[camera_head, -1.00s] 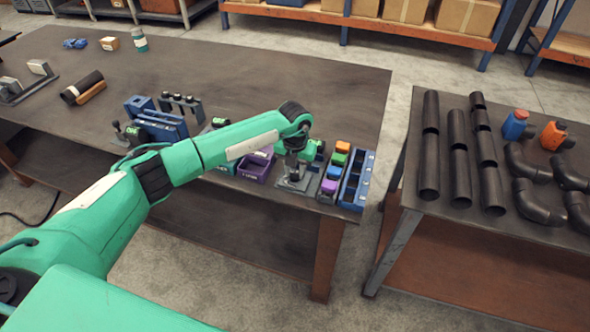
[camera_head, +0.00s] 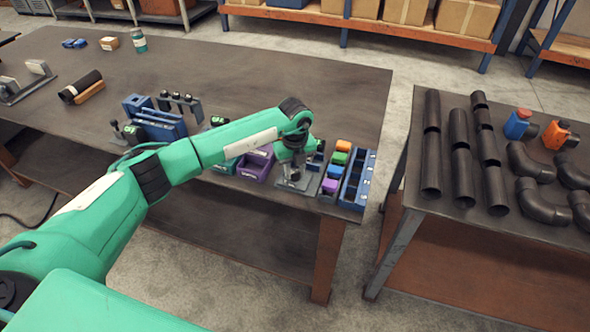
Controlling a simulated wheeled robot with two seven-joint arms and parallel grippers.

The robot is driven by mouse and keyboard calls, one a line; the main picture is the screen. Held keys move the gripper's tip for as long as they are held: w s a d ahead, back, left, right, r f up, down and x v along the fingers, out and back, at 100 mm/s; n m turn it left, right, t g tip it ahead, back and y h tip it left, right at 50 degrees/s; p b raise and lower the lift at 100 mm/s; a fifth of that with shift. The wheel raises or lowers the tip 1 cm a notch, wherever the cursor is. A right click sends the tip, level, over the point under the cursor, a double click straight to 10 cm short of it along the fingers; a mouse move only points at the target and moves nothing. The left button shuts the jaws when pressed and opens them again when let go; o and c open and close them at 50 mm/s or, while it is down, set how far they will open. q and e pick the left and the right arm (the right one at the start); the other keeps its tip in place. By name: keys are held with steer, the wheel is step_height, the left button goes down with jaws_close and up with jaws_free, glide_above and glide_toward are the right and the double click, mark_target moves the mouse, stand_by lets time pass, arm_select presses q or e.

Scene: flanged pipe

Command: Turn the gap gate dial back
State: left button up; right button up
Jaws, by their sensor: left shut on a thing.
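My left arm reaches in from the left over the table. My left gripper (camera_head: 293,172) points down at a small fixture on a grey base plate (camera_head: 297,184) near the table's front right edge. The gripper is shut on the fixture's dial, which is mostly hidden behind the fingers and wrist. I cannot read the dial's angle at this size. My right gripper is not in view.
A purple bin (camera_head: 256,167) stands just left of the fixture. Colored blocks (camera_head: 335,172) and a long blue tray (camera_head: 357,182) stand close to its right. The table (camera_head: 330,90) is clear behind. Black pipes (camera_head: 460,150) lie on a separate right table.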

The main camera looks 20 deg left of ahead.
mark_target(295, 172)
arm_select(q)
steer(key=shift+n, duration=0.7)
steer(key=o, duration=1)
steer(key=shift+r+b, duration=1.7)
steer(key=shift+r, duration=5.25)
